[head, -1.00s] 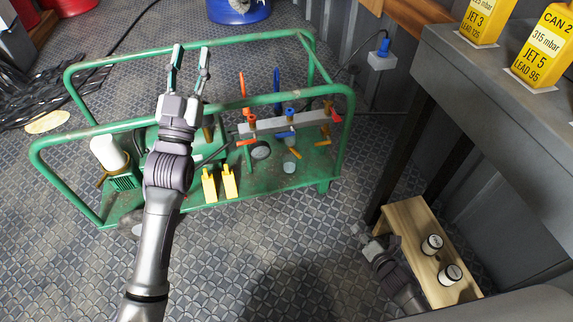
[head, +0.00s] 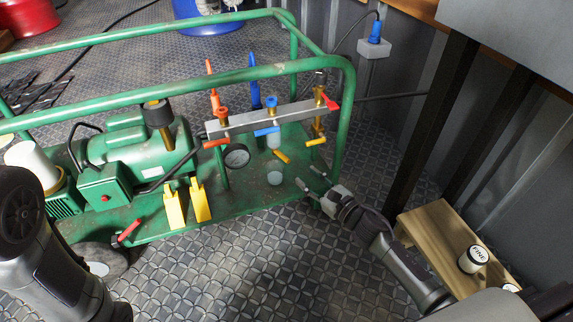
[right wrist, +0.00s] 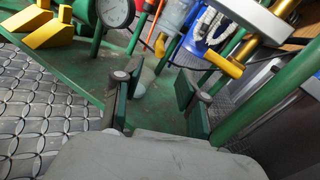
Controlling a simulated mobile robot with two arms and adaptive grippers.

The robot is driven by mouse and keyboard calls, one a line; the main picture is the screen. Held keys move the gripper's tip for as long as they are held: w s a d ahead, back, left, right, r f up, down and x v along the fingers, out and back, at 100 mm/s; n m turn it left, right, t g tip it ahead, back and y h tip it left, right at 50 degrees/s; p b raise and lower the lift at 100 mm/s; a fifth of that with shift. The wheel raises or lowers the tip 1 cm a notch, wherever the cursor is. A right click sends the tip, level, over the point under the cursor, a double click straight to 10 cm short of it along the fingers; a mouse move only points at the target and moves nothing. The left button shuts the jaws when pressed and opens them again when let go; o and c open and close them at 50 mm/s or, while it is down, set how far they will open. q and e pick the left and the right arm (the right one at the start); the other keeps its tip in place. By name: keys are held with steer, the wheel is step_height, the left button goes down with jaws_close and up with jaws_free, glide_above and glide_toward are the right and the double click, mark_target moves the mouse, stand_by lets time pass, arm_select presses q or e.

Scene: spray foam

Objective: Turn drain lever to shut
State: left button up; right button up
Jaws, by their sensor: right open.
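A grey manifold bar (head: 270,117) with coloured valve levers stands over the green cart's deck. An orange lever (head: 216,143), a blue lever (head: 266,131) and a yellow lever (head: 282,157) show along it. A separate red lever (head: 129,229) sits low at the cart's front left. I cannot tell which is the drain lever. My right gripper (head: 310,179) is open and empty at the cart's right front, below and right of the yellow lever. In the right wrist view, its pads (right wrist: 155,92) are apart, with a yellow handle (right wrist: 222,62) beyond them, untouched. My left gripper is out of view.
The cart's green rail (head: 200,80) runs above the manifold. Two yellow wedge-shaped pieces (head: 174,207) and a round gauge (head: 237,156) stand left of my right gripper. A wooden bench (head: 440,235) with white cans is close to my right arm.

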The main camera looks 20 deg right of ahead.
mark_target(288, 159)
steer(key=b+x, duration=0.3)
steer(key=x, duration=0.5)
steer(key=shift+w+f, duration=0.1)
steer(key=shift+f, duration=0.05)
steer(key=shift+w+a, duration=0.25)
steer(key=shift+w, duration=0.35)
jaws_close()
steer(key=shift+s, duration=0.1)
